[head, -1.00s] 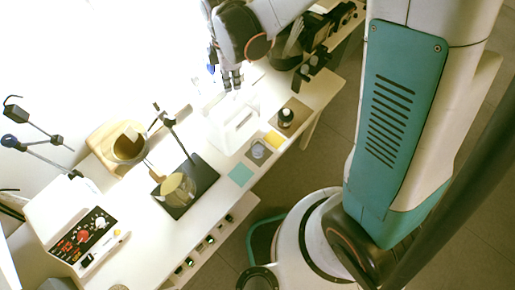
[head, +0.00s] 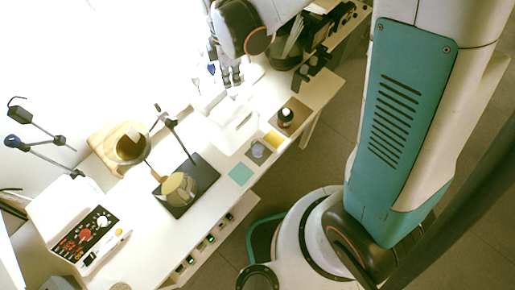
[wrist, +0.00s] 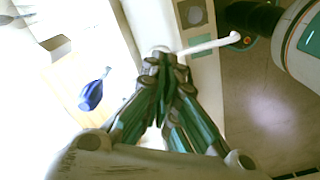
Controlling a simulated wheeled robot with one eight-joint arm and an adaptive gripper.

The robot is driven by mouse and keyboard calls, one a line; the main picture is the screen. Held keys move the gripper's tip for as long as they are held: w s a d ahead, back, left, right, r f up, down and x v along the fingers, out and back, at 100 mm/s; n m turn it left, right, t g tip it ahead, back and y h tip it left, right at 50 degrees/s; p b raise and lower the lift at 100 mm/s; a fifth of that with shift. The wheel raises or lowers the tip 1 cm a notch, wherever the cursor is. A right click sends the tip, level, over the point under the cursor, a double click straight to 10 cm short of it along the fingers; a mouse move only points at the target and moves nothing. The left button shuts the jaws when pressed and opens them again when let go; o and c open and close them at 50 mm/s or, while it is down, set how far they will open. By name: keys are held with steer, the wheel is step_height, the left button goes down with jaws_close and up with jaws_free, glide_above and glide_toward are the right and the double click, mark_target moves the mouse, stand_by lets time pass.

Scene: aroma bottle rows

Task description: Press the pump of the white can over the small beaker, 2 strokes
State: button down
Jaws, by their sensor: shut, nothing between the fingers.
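The white can (head: 236,128) stands on the bench in the head view, pale against the bright table. Its white spout (wrist: 212,45) reaches right in the wrist view, from a round pump head (wrist: 160,51) at my fingertips. My gripper (head: 232,82) is shut and empty, above the can; it also fills the middle of the wrist view (wrist: 163,65). Whether the fingertips touch the pump head I cannot tell. The small beaker (head: 258,151) sits on a grey mat at the bench's front edge; it looks round from above in the wrist view (wrist: 195,15).
A dark bottle (head: 286,115) stands on a brown mat beyond a yellow mat (head: 274,140). A teal mat (head: 241,174) lies nearer. A stand with a dark base (head: 204,178) and a control box (head: 88,240) are at left. A blue object (wrist: 93,95) lies left of my gripper.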

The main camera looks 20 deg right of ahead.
step_height(320, 180, up, 5)
steer(key=p, duration=0.2)
steer(key=shift+p, duration=0.35)
